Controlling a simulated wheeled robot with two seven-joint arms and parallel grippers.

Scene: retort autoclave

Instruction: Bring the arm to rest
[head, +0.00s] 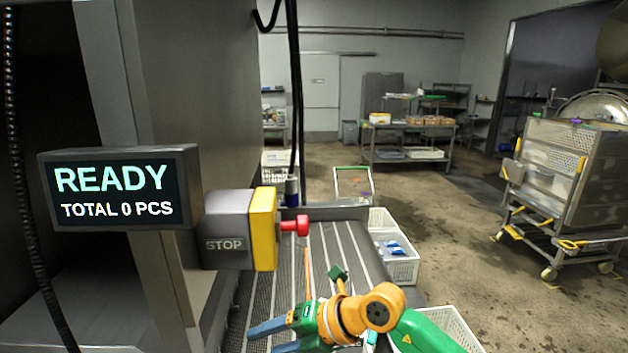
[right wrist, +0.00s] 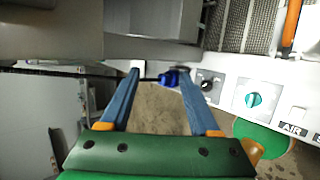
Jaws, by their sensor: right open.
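My right arm comes in from the lower right of the head view, orange and green. Its right gripper (head: 264,341) has two blue fingers pointing left, low in front of the conveyor (head: 345,250). In the right wrist view the right gripper (right wrist: 153,74) is open, its two fingers apart with no object held between them. A dark blue knob-like part (right wrist: 169,78) shows close to the right fingertip; I cannot tell whether they touch. My left gripper is not in view.
A display (head: 120,188) reads READY, TOTAL 0 PCS. Beside it is a STOP box (head: 226,228) with a red button (head: 296,226). A white panel with a green knob (right wrist: 254,100) lies right of the fingers. White crates (head: 402,268) stand beside the conveyor; open floor (head: 450,240) lies beyond.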

